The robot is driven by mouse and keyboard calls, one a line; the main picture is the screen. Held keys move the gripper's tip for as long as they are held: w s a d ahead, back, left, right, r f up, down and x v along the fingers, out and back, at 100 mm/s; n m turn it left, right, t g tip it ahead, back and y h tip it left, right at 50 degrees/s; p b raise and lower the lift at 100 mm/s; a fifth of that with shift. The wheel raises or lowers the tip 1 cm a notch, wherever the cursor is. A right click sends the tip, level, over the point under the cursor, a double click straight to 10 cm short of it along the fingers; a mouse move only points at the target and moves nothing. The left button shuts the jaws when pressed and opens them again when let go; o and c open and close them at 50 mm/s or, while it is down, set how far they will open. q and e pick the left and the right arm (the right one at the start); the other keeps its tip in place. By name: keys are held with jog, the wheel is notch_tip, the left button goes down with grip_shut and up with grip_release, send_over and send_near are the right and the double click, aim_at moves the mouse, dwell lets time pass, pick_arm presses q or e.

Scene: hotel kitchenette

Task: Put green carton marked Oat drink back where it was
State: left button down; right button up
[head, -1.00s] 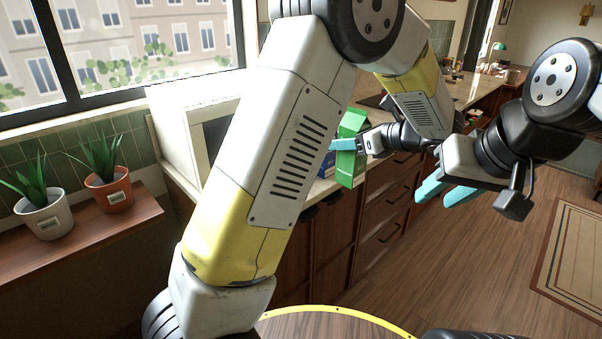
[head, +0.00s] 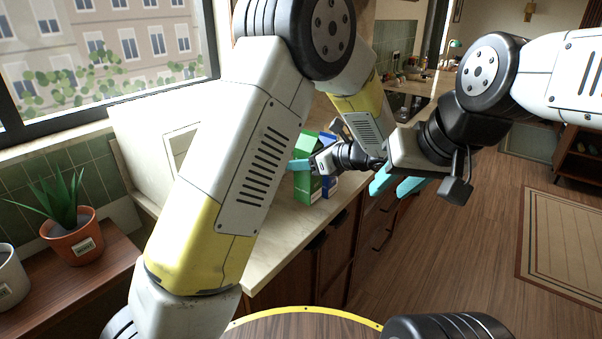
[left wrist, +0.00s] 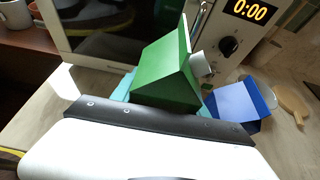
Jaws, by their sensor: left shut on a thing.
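The green carton (head: 308,186) is gripped by my left gripper (head: 301,165), whose teal fingers close around it. It is roughly upright over the counter, close to the front edge; I cannot tell if its base touches the top. In the left wrist view the green carton (left wrist: 165,75) shows its gabled top and a white cap; no lettering is readable. A blue carton (head: 329,182) stands just right of and behind it, and also shows in the left wrist view (left wrist: 237,104). My right gripper (head: 397,187) is open and empty, off the counter's front edge.
A microwave (left wrist: 228,45) with a 0:00 display stands behind the cartons. The counter top (head: 272,238) is bare towards the near end. A wooden paddle-like thing (left wrist: 291,102) lies right of the blue carton.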

aim_at(301, 174)
pick_arm(q)
jog(key=shift+f, duration=2.15)
jog(key=c, duration=0.6)
grip_release()
jog(key=shift+f, duration=0.15)
